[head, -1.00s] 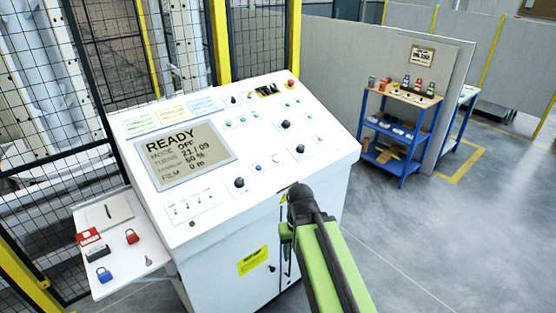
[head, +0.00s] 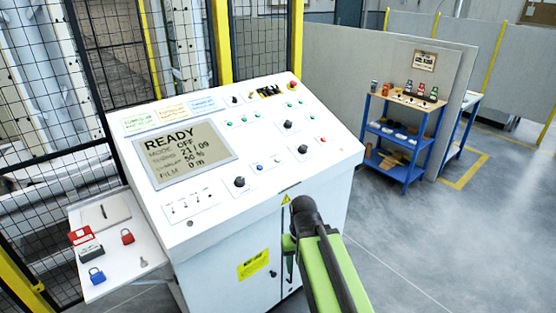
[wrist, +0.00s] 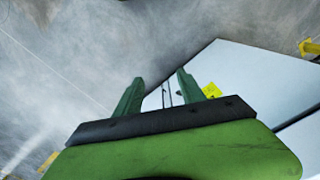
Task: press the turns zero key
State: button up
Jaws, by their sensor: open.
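The white control console (head: 225,210) stands at centre left, with a sloping panel of small keys and knobs. Its display (head: 187,155) reads READY, mode OFF, turns 21 / 09. A small blue key (head: 259,166) sits right of the display, beside a white one. The key labels are too small to read, so I cannot tell which is turns zero. My green arm rises in front of the console's right part; its gripper does not show clearly in the head view. In the wrist view my gripper (wrist: 160,77) is open and empty, its fingers apart, with the console's white body beyond.
A side shelf (head: 110,243) with red and blue padlocks juts from the console's left. Mesh fencing (head: 100,60) stands behind. A blue rack (head: 398,135) stands at the right by a grey partition. The floor at the right is clear.

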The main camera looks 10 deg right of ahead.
grip_shut()
jog(key=shift+d, duration=0.1)
dwell(1.3)
